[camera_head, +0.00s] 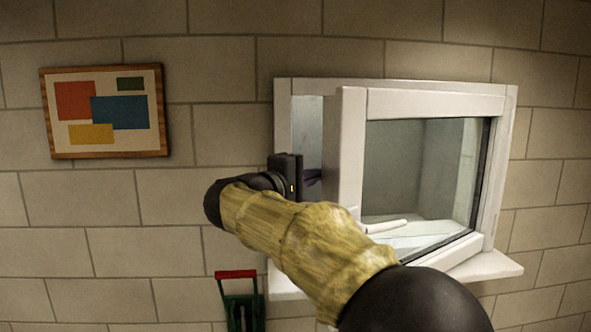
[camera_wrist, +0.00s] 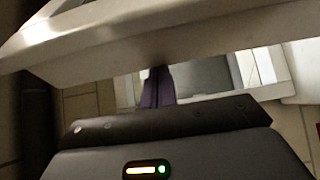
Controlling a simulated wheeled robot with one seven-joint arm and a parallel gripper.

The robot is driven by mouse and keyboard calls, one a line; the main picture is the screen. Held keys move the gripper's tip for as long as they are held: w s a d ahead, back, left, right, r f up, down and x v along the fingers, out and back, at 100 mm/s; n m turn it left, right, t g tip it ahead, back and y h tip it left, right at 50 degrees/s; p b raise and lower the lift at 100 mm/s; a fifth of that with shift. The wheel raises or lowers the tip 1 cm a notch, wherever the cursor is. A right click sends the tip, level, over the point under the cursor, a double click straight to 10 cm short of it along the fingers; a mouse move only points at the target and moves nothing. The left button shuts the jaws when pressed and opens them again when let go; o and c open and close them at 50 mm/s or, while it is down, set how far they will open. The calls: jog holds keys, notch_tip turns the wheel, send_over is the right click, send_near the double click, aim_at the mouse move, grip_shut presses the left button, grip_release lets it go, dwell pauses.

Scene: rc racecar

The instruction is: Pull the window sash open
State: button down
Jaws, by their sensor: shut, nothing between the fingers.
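The white window sash (camera_head: 346,150) stands ajar, its left edge swung out from the white window frame (camera_head: 283,120) with a gap between them. A white bar-like handle (camera_head: 385,226) shows low on the sash's front. My gripper (camera_head: 313,178) is at the gap, its dark purple fingers shut and empty, pointing toward the sash's left edge. Their tips are partly hidden by the sash in the head view. In the wrist view my gripper (camera_wrist: 157,80) reaches up to the pale sash edge (camera_wrist: 150,50); I cannot tell whether they touch.
A white sill (camera_head: 485,267) juts out below the window. A framed picture of coloured blocks (camera_head: 105,110) hangs on the block wall to the left. A green object with a red handle (camera_head: 240,290) stands below. My arm crosses in front of the lower window.

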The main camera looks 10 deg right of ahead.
aim_at(332, 178)
jog(key=s, duration=0.1)
jog(key=s+d+p, duration=0.1)
jog(key=s, duration=0.1)
jog(key=shift+s+d+r, duration=0.15)
jog(key=shift+s+d, duration=0.05)
jog(key=shift+s, duration=0.1)
jog(key=shift+f, duration=0.2)
jog(key=shift+s, duration=0.15)
jog(key=shift+d, duration=0.1)
